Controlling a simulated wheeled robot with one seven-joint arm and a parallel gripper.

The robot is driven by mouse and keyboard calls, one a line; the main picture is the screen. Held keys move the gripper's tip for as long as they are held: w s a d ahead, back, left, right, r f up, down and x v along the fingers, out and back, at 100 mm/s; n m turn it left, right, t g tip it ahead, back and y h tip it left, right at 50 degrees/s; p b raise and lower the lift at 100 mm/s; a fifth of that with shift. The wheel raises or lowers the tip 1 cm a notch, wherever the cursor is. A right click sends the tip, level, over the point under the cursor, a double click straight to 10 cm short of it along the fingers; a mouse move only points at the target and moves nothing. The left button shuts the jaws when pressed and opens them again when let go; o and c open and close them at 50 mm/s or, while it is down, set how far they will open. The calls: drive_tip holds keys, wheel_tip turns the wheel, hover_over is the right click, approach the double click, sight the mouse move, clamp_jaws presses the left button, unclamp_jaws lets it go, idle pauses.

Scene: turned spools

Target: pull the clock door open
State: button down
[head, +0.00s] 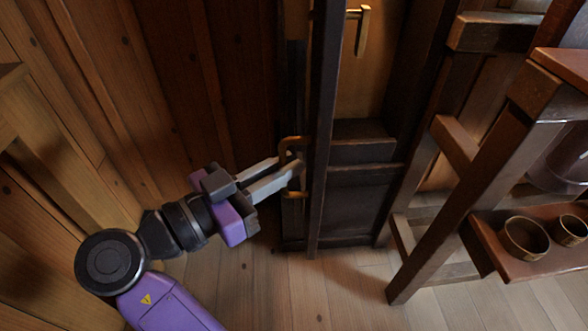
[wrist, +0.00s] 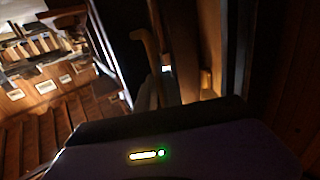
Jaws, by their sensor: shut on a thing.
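The clock (head: 362,150) is a tall dark wooden case with a pale back and a brass pendulum (head: 362,28) visible inside. Its dark door (head: 322,120) stands open, seen nearly edge-on at the left of the opening. A brown curved handle (head: 292,141) is on the door's left face. My gripper (head: 296,168) reaches in from the left, its two grey fingers shut on the handle. The wrist view shows the handle (wrist: 146,48) in front of my gripper's dark housing; the exact finger contact is partly hidden there.
A wooden plank wall (head: 160,80) lies close on the left. A wooden frame stand (head: 465,185) is at the right, with a shelf (head: 505,262) carrying brown cups (head: 526,238). Bare plank floor (head: 330,295) lies in front of the clock.

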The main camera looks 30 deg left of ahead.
drive_tip(key=shift+w+a, duration=0.15)
drive_tip(key=shift+w, duration=0.05)
drive_tip(key=c, duration=1.5)
unclamp_jaws()
drive_tip(key=shift+p+v, duration=0.4)
drive_tip(key=shift+v, duration=3.5)
